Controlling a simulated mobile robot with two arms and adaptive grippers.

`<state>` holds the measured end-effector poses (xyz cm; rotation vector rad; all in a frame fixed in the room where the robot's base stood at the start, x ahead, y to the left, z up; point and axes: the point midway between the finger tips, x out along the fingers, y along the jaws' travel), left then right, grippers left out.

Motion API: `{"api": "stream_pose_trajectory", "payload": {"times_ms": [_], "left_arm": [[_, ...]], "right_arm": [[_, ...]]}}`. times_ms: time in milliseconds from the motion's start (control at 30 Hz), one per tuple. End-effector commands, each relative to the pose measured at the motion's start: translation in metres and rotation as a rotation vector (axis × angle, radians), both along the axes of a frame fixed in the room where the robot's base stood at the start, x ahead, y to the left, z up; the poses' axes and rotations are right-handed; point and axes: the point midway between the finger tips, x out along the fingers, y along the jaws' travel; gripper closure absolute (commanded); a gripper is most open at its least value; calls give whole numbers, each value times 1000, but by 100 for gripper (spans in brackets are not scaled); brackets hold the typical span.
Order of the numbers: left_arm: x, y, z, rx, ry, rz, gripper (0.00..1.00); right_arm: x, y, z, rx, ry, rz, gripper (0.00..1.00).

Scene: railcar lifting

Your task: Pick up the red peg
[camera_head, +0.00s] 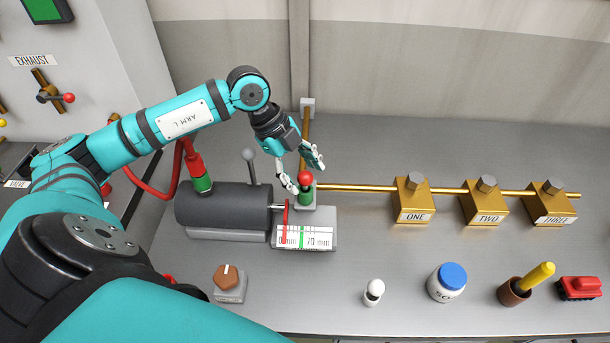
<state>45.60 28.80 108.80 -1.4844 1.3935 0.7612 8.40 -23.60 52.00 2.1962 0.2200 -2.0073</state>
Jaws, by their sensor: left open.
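The red peg (305,178) shows as a round red top above a green collar in a small grey block (313,200), beside the gauge. My left gripper (305,175) is open, with its fingers pointing down. One finger is to the left of the red top and the other is above it to the right. I cannot tell whether either finger touches it. The lower part of the peg is hidden. My right gripper is not in view.
A dark cylinder (222,206) with a grey lever and a gauge (303,238) stand close by. A brass rod (365,188) runs right to brass blocks (413,202). A white bottle (446,285) and a brown cup (513,293) stand near the front edge.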

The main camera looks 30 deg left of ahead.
Motion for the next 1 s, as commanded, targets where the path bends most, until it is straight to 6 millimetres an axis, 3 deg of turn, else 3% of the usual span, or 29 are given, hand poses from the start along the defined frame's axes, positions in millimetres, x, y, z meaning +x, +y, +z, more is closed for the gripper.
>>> {"api": "stream_pose_trajectory", "payload": {"times_ms": [200, 400, 867, 1000], "left_arm": [[4, -8, -17, 0, -1, 0, 41], [4, -8, -18, 1, -1, 1, 41], [4, -8, -18, 1, -1, 1, 100], [4, -8, -18, 1, -2, 1, 100]], "right_arm": [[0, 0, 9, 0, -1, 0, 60], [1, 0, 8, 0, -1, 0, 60], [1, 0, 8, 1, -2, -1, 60], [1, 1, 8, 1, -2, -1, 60]]}}
